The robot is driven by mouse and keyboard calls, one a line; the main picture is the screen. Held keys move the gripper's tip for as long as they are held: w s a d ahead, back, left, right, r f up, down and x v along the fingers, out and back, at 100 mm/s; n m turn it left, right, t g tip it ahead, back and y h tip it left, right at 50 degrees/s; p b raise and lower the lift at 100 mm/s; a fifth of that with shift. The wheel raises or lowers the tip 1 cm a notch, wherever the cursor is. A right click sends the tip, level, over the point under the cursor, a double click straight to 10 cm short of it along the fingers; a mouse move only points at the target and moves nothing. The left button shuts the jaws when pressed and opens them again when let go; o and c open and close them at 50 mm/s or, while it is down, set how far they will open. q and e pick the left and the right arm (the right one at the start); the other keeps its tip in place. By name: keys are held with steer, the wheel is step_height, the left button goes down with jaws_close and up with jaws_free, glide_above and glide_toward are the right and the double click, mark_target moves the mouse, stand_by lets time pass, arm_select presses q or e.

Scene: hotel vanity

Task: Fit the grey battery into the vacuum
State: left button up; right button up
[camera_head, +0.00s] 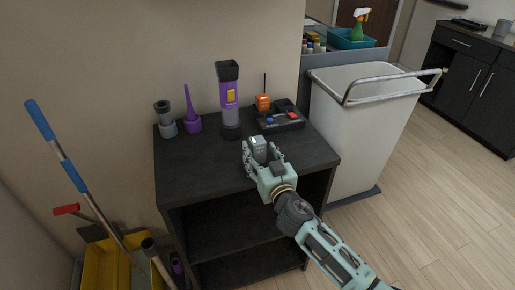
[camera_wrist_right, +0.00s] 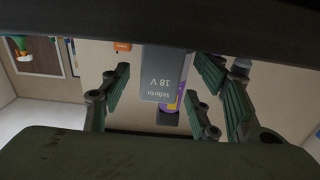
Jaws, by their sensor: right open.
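The grey battery (camera_head: 259,145) stands near the front middle of the dark cabinet top, between the fingers of my right gripper (camera_head: 262,150). Those fingers are open, one on each side of it. In the right wrist view the battery (camera_wrist_right: 164,74), marked 18 V, shows upside down between the spread fingers, with a gap on each side. Its lower part is hidden in the head view. The purple and grey vacuum (camera_head: 229,112) stands upright behind it near the wall, with a yellow patch on its front. My left gripper is not in view.
Two vacuum nozzles, one grey (camera_head: 165,121) and one purple (camera_head: 192,118), stand left of the vacuum. A black tray (camera_head: 285,124) with an orange device (camera_head: 263,102) is right of it. A white bin (camera_head: 365,125) adjoins the cabinet. A yellow bucket (camera_head: 105,262) holds mops.

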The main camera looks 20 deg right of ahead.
steer(key=shift+w, duration=1.4)
steer(key=shift+c, duration=0.2)
jaws_close()
steer(key=shift+r, duration=0.15)
